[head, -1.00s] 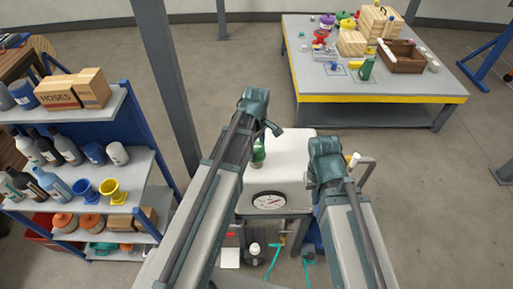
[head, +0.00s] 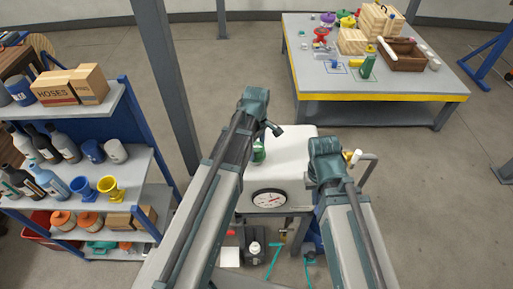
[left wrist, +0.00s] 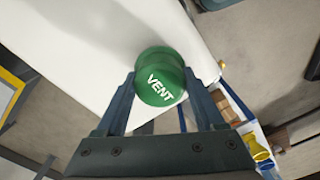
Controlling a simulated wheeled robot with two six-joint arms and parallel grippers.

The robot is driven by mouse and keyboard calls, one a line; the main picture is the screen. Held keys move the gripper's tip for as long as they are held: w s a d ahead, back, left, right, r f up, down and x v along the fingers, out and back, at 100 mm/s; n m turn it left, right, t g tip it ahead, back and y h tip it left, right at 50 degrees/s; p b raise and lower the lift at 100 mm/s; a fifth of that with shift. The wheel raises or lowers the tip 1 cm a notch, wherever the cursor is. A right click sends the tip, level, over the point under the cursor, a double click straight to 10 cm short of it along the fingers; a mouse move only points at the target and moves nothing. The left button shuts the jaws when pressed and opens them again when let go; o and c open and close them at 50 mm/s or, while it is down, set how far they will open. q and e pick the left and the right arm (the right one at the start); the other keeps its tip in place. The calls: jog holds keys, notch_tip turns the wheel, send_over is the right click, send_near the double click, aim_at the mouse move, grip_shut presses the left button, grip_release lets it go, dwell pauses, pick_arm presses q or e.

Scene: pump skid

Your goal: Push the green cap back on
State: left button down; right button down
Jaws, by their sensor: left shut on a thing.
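The green cap (left wrist: 160,78), marked VENT, sits between the two fingers of my left gripper (left wrist: 160,97) in the left wrist view. The gripper is shut on it. In the head view a green part (head: 258,153) shows beside my left wrist, above the white top of the pump housing (head: 290,148). The cap's underside and what lies below it are hidden, so I cannot tell whether it touches its seat. My right arm reaches over the housing's right side, and its jaws are hidden.
A round gauge (head: 269,200) is on the housing's front. A blue shelf rack (head: 130,160) with bottles and boxes stands at the left, near a grey post (head: 168,80). A workbench (head: 375,98) with several items stands at the back right. Open floor lies at the right.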

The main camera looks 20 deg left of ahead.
pick_arm(q)
jog(key=shift+f, duration=0.3)
grip_release()
notch_tip(320, 180, up, 14)
jog(key=p, duration=1.3)
